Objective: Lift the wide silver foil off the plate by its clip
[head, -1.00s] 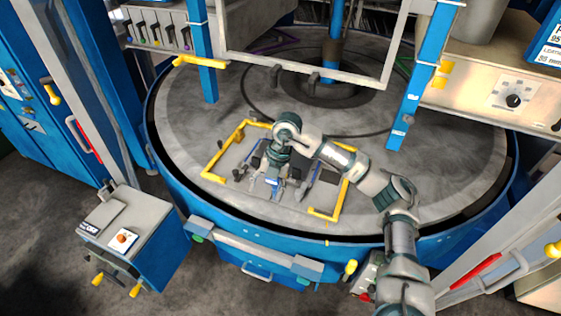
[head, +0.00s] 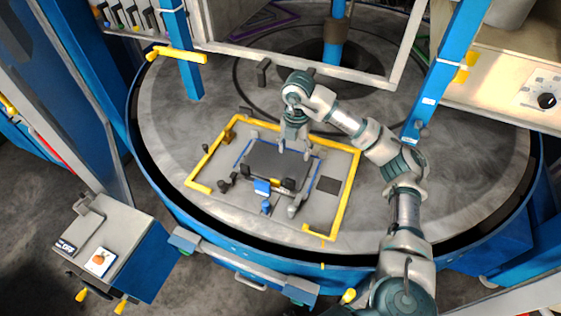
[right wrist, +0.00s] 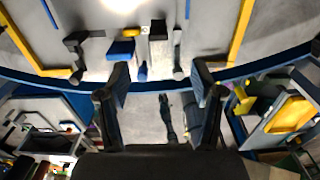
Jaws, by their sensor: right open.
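My right gripper (head: 295,151) is open and empty. In the head view it hangs over the back right part of the grey plate (head: 224,168), inside the yellow corner frame. A wide dark grey sheet (head: 270,161) with blue strips beside it lies on the plate; I cannot tell for sure that it is the silver foil. A blue block (head: 262,187) and black fittings sit at its front edge; which is the clip is unclear. In the right wrist view the open fingers (right wrist: 161,93) show below the blue block (right wrist: 120,49), with nothing between them. My left gripper is not in view.
Yellow frame bars (head: 197,166) surround the plate on the round grey table (head: 430,205). Blue posts (head: 436,85) and a grey frame stand behind. A small dark square (head: 329,185) lies to the right. A blue-grey box (head: 112,243) stands at the front left.

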